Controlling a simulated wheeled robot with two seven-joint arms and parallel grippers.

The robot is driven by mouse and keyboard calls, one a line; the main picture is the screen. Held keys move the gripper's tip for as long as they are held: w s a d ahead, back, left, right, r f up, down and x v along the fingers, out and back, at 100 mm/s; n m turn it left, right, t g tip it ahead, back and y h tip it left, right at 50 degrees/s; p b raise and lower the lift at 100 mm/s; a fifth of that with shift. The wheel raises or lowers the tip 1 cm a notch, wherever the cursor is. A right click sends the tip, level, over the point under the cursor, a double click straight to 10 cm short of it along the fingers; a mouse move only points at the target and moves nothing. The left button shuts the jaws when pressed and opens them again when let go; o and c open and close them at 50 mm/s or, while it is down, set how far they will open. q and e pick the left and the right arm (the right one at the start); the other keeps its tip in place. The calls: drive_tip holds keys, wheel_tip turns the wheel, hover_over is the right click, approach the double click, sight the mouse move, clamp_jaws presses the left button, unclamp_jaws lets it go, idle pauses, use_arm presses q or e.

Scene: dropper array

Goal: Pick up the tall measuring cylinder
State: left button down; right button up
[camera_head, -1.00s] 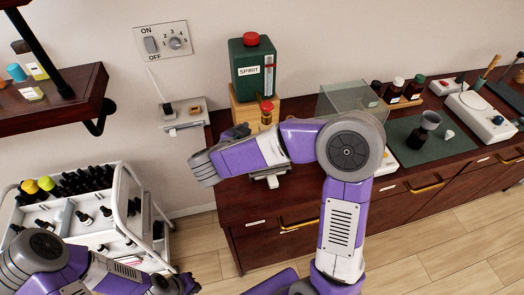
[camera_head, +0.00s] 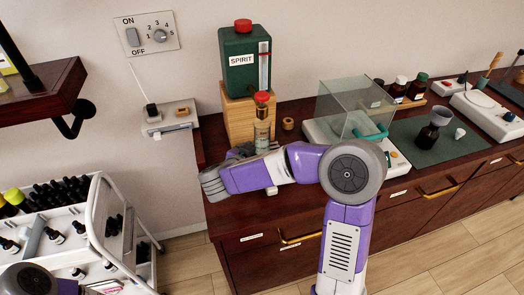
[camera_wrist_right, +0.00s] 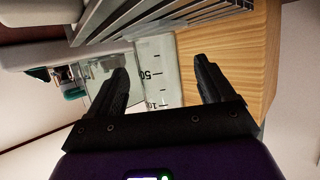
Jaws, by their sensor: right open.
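The tall measuring cylinder, clear glass with dark graduation marks, shows in the right wrist view (camera_wrist_right: 158,73) between the two black fingers. In the head view a clear glass part of it (camera_head: 262,135) shows below the red knob in front of the spirit can; my right arm hides its lower part. My right gripper (camera_wrist_right: 161,82) is open, a finger on each side of the glass, with visible gaps. In the head view its fingers are mostly hidden behind its own wrist. Only part of my left arm shows at the bottom left; its gripper is out of frame.
A green spirit can (camera_head: 240,75) stands on a wooden block (camera_head: 237,115) close behind the cylinder. A glass-sided balance (camera_head: 350,110) stands to the right, then a dark green mat (camera_head: 420,150) with a dark flask. A white bottle cart (camera_head: 95,225) is at left.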

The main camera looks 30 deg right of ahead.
drive_tip(key=shift+x, duration=1.2)
drive_tip(key=c, duration=1.4)
